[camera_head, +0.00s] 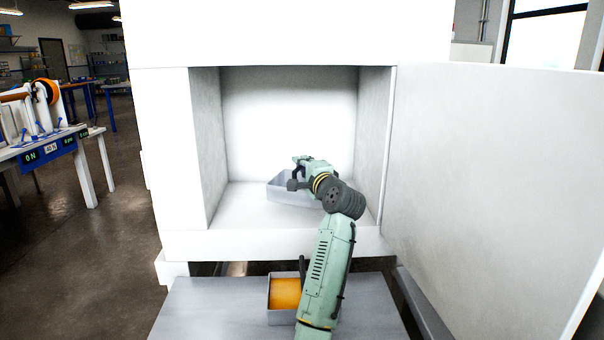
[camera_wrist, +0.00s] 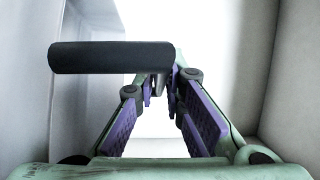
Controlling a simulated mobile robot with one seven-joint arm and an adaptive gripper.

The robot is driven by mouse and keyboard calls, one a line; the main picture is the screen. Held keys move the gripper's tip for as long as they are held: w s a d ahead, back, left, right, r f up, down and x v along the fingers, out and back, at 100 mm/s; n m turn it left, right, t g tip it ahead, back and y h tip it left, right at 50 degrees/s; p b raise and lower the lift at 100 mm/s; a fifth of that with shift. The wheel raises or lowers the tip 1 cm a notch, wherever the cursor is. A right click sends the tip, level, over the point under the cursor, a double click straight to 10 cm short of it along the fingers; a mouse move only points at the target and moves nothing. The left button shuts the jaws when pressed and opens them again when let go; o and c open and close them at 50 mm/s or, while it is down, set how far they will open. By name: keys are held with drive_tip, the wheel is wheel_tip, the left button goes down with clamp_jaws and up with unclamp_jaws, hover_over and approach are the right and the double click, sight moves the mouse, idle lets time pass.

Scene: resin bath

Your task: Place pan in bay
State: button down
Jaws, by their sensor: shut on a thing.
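A light grey, open-topped pan (camera_head: 279,194) is inside the white bay (camera_head: 240,208), toward its right side. My arm reaches into the bay, and my gripper (camera_head: 298,175) is over the pan, hiding part of it. In the wrist view my gripper (camera_wrist: 162,88) is shut on the pan's handle, whose thick dark bar (camera_wrist: 110,57) crosses in front of the fingers. I cannot tell whether the pan touches the bay floor or hangs slightly above it.
The bay's white door (camera_head: 490,180) stands open on the right. A second grey pan with orange contents (camera_head: 285,293) sits on the grey table (camera_head: 215,310) in front, partly behind my arm. A workbench (camera_head: 45,150) stands far left. The bay's left side is free.

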sight(302, 176)
drive_tip(key=shift+w+f, duration=0.15)
drive_tip(key=shift+w, duration=0.3)
drive_tip(key=shift+f+p, duration=0.35)
drive_tip(key=shift+f, duration=1.25)
drive_tip(key=shift+f, duration=0.15)
drive_tip(key=c, duration=1.7)
unclamp_jaws()
